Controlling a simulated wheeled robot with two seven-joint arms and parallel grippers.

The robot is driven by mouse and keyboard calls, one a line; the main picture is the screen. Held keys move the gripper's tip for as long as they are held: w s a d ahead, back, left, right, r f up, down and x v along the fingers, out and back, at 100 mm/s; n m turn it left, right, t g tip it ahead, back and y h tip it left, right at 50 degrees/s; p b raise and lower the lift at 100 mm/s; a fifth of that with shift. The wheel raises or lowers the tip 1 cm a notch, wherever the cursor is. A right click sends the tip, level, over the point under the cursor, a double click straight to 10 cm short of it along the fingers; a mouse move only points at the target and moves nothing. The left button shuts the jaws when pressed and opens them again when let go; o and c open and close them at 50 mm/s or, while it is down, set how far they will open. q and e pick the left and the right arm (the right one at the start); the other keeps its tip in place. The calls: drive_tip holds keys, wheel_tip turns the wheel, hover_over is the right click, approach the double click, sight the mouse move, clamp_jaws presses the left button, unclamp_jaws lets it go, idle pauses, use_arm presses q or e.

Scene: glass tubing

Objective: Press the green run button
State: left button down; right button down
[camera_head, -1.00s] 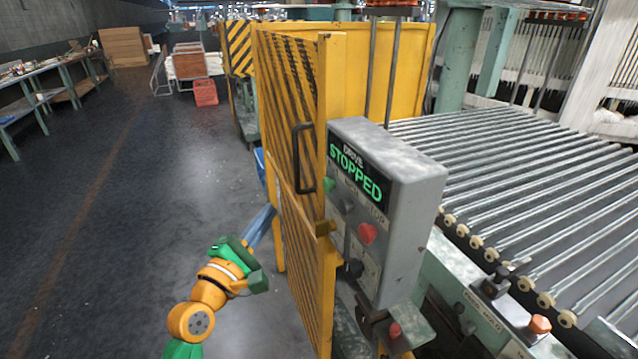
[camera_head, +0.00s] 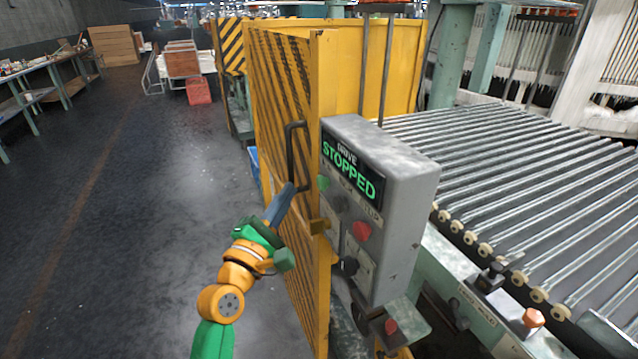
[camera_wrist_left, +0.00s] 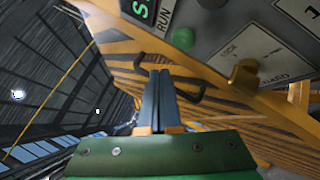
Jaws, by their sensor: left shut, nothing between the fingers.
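The green run button (camera_head: 323,183) sits on the left of the grey control box (camera_head: 405,200), below a display (camera_head: 352,170) reading "DRIVE STOPPED" in green. In the left wrist view the green button (camera_wrist_left: 183,38) shows near the top, beside the word "RUN". My left gripper (camera_head: 288,190) is shut and empty, its blue-grey fingers pointing up beside the yellow gate's dark handle (camera_head: 291,150), left of the button. In the left wrist view the fingertips (camera_wrist_left: 160,76) lie below and left of the button, apart from it. My right gripper is not in view.
A red button (camera_head: 362,231) and a black knob (camera_head: 348,266) are lower on the box. A roller conveyor (camera_head: 510,170) lies to the right. The floor (camera_head: 150,210) at left is clear.

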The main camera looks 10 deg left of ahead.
sight(323, 183)
use_arm(q)
drive_tip(key=shift+w+d, duration=0.45)
drive_tip(key=shift+d, duration=0.2)
drive_tip(key=shift+w+d, duration=0.45)
drive_tip(key=shift+d, duration=0.2)
drive_tip(key=shift+d, duration=0.1)
idle(1.0)
drive_tip(key=shift+w+d, duration=0.25)
